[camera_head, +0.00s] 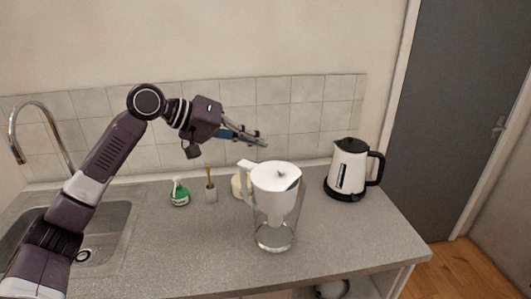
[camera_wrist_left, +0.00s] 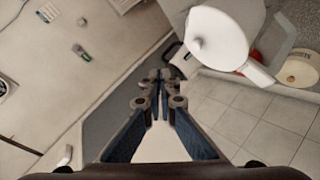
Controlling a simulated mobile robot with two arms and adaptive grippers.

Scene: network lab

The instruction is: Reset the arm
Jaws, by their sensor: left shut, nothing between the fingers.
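My left arm reaches in from the left in the head view, raised above the counter. My left gripper (camera_head: 258,138) is shut and empty. It points to the right, in the air in front of the tiled wall and above the height of the pitcher lid. In the left wrist view its fingers (camera_wrist_left: 161,80) come together in the middle with nothing held between them. My right gripper shows in neither view.
A clear pitcher with a white lid (camera_head: 275,177) stands on the grey counter (camera_head: 350,238), with a white and black kettle (camera_head: 348,170) to its right. A green and white bottle (camera_head: 179,193), a small holder (camera_head: 211,192), the sink (camera_head: 113,240) and faucet (camera_head: 40,118) are left.

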